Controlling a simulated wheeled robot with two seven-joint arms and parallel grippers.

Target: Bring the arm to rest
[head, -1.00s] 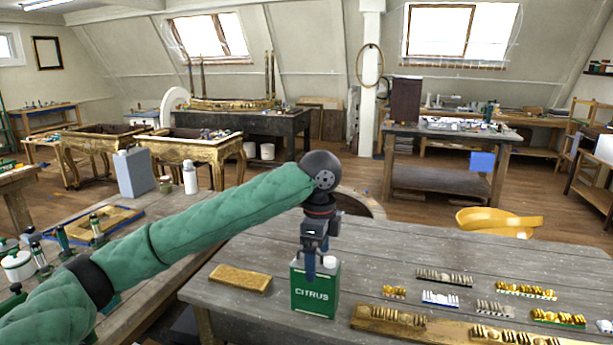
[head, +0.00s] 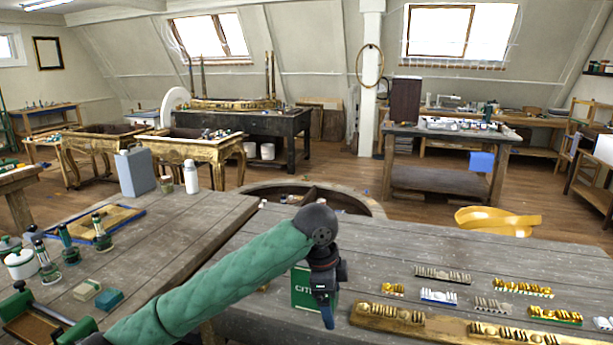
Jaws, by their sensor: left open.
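My left arm, in a green quilted sleeve, comes in from the lower left of the head view. My left gripper (head: 328,308) points down, open, in front of the right part of the green CITRUS can (head: 302,292). The can stands upright on the grey wooden table (head: 400,262). My arm and gripper hide its cap and part of its label. The gold block on the table is hidden behind my arm. I see nothing held in the jaws. My right gripper is not in view.
To the right lie several gilt and silver moulding pieces (head: 438,297) and a long gilt strip (head: 400,318). On the left bench are green-capped jars (head: 100,233), a blue-edged tray (head: 118,222) and small blocks (head: 109,300). A yellow chair (head: 490,221) stands beyond the table.

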